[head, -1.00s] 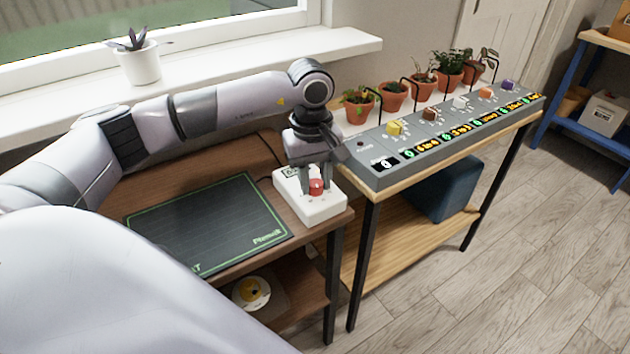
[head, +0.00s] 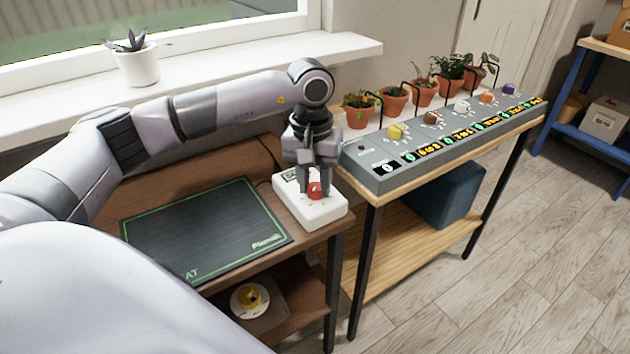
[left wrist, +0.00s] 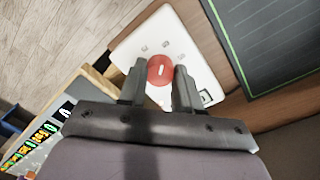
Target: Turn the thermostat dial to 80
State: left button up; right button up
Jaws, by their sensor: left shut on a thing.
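The thermostat is a white box (head: 325,213) with a red dial (head: 315,190) on top. It sits at the right end of the brown table, beside the black mat. My left gripper (head: 316,188) comes down from above with its fingers on either side of the dial, shut on it. In the left wrist view the red dial (left wrist: 161,70) sits between the two fingers and bears a short white mark. Small markings surround the dial but are too small to read. A small display shows partly on the box. My right gripper is not in view.
A dark heating mat (head: 205,230) lies on the brown table to the left. A grey control panel (head: 372,180) with several coloured knobs and lit displays stands to the right, with potted plants (head: 395,98) behind it. A white-potted plant (head: 137,64) stands on the sill.

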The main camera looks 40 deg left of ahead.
aim_at(314, 186)
pick_arm(q)
jog(key=shift+r, duration=0.1)
jog(key=o, duration=1.1)
jog(key=shift+c, duration=0.2)
jog(key=shift+a+r+p, duration=0.1)
jog(key=shift+r+p, duration=0.3)
jog(key=shift+r, duration=3.15)
jog(key=shift+s, duration=0.1)
